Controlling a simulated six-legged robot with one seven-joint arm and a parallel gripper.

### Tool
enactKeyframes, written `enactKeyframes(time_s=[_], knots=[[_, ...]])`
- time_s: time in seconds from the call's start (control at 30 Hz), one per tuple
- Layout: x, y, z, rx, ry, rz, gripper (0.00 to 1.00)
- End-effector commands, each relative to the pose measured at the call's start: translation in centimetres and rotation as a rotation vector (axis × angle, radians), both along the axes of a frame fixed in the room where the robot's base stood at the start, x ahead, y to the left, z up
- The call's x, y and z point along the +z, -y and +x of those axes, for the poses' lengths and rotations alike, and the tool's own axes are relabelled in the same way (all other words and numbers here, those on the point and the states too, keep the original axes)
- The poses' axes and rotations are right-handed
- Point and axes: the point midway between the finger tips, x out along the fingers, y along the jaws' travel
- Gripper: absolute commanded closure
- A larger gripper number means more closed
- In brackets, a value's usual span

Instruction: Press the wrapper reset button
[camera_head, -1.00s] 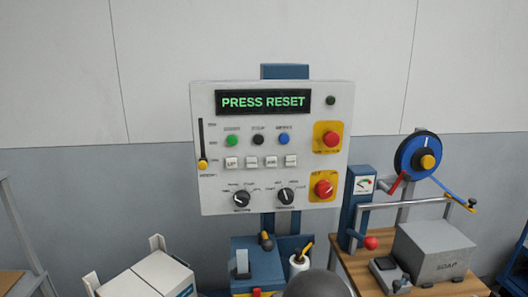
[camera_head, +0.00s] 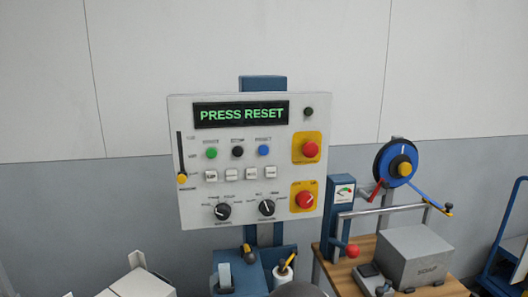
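The control panel (camera_head: 190,218) is a pale grey box on a blue post, facing me in the middle of the head view. Its display (camera_head: 241,114) reads "PRESS RESET" in green. Below it sit a green button (camera_head: 211,153), a black button (camera_head: 237,152) and a blue button (camera_head: 263,150); the label over the blue one seems to read "RESET". Two red mushroom buttons on yellow plates, an upper one (camera_head: 311,149) and a lower one (camera_head: 305,200), are at the right. My gripper is not in view.
The panel also has several white keys, two black knobs (camera_head: 223,212) and a yellow-knobbed slider (camera_head: 181,179). Right of it, a wooden bench (camera_head: 446,287) holds a grey box marked SOAP (camera_head: 415,254), a blue reel (camera_head: 384,164) and a red-ball lever (camera_head: 352,250). White boxes (camera_head: 143,283) stand at lower left.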

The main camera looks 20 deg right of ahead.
Motion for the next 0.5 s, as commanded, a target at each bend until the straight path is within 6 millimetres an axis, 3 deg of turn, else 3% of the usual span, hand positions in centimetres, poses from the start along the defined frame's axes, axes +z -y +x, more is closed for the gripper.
enactKeyframes(time_s=[0.03, 0.2, 0.5], knots=[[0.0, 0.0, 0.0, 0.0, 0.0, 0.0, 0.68], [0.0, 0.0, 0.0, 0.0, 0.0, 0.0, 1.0], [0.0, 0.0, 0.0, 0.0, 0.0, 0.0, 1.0]])
